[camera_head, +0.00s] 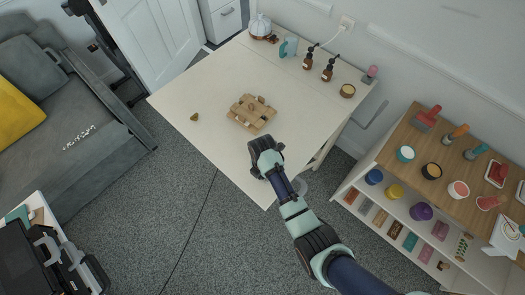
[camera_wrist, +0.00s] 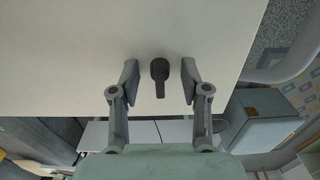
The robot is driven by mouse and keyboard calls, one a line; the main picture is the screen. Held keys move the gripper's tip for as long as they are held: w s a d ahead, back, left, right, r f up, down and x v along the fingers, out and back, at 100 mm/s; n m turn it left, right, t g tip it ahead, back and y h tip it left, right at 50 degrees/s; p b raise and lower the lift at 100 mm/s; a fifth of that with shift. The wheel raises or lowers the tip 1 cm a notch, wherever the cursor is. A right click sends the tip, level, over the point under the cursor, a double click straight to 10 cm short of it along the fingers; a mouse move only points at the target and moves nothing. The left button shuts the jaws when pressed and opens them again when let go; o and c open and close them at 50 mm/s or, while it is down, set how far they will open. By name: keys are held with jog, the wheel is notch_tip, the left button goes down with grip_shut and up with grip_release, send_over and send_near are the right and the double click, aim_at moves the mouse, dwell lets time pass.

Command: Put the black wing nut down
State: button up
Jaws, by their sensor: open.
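The black wing nut (camera_wrist: 159,72) shows in the wrist view on the white table top (camera_wrist: 60,60), between the two fingers of my gripper (camera_wrist: 160,80). The fingers are open, with a gap on each side of it. Whether it rests fully on the table I cannot tell from this angle. In the head view my gripper (camera_head: 265,160) is over the near right part of the table, and the wing nut is hidden there.
A wooden pallet-like tray (camera_head: 252,114) lies left of and beyond my gripper, with a small brown piece (camera_head: 194,117) farther left. A craft shelf (camera_head: 450,150) stands at right.

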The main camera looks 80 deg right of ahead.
notch_tip(320, 180, up, 12)
jog(key=p, duration=0.2)
jog(key=shift+r+p, duration=0.15)
jog(key=shift+p, duration=0.15)
jog(key=w+a+r+m+t+h, duration=0.3)
jog(key=w+a+r+m+t, duration=0.25)
jog(key=w+a+r, duration=0.65)
jog(key=w+a+r+m+t+y, duration=0.1)
jog(key=a+r+m+t, duration=0.2)
jog(key=a+r, duration=0.4)
jog(key=w+a+r+m+t+y, duration=0.1)
jog(key=a+r+m+t, duration=0.3)
jog(key=a, duration=1)
notch_tip(320, 180, up, 3)
jog(key=shift+w+r+y, duration=0.1)
jog(key=shift+w+y, duration=0.3)
jog(key=shift+y, duration=0.1)
